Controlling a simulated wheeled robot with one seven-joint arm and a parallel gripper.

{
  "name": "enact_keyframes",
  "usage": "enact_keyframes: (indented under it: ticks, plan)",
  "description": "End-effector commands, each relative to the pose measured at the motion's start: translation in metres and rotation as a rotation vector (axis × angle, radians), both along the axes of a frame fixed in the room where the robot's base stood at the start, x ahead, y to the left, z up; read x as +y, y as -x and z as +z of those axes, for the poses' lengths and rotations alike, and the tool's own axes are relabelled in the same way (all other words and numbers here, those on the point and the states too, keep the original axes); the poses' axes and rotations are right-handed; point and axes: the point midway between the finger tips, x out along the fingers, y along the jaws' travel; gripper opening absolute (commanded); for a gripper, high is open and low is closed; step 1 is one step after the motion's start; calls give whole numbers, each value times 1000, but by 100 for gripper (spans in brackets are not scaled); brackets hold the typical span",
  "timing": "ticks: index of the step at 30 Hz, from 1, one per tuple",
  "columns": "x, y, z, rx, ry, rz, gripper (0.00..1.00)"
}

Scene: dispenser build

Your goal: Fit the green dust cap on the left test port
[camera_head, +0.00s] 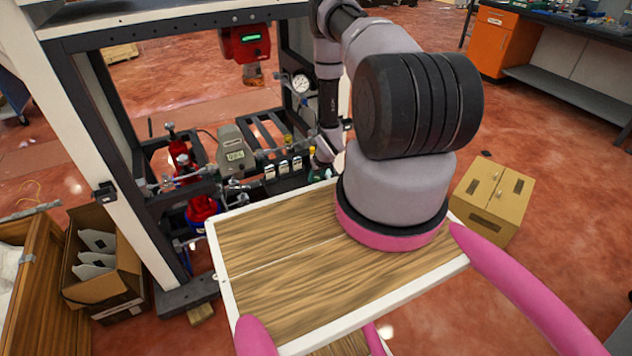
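The dispenser is a white-and-black frame (115,160) with a row of fittings and valves low inside it. My gripper (326,156) is small and far off at the right end of this row, below the dark last link of my arm. A small green spot (317,173) shows right by the gripper. It may be the green dust cap, but I cannot tell whether it is held. Pale fittings (166,184) show at the left of the row. I cannot make out which one is the left test port. The finger opening is too small and partly hidden to judge.
A pressure gauge (300,84) and a red display unit (244,44) are above. Cardboard boxes stand at right (492,198) and left (104,285). My arm hides the frame's right side.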

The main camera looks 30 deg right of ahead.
Motion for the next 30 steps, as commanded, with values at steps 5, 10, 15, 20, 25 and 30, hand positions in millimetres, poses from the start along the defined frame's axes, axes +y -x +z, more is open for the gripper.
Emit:
enact_keyframes:
  ticks: [5,10,15,20,25,30]
  plan:
    - [0,0,1,0,0,0,0]
    - [0,0,8,0,0,0,0]
    - [0,0,18,0,0,0,0]
    - [0,-1,28,-1,0,0,0]
    - [0,-1,39,-1,0,0,0]
    - [0,0,48,-1,0,0,0]
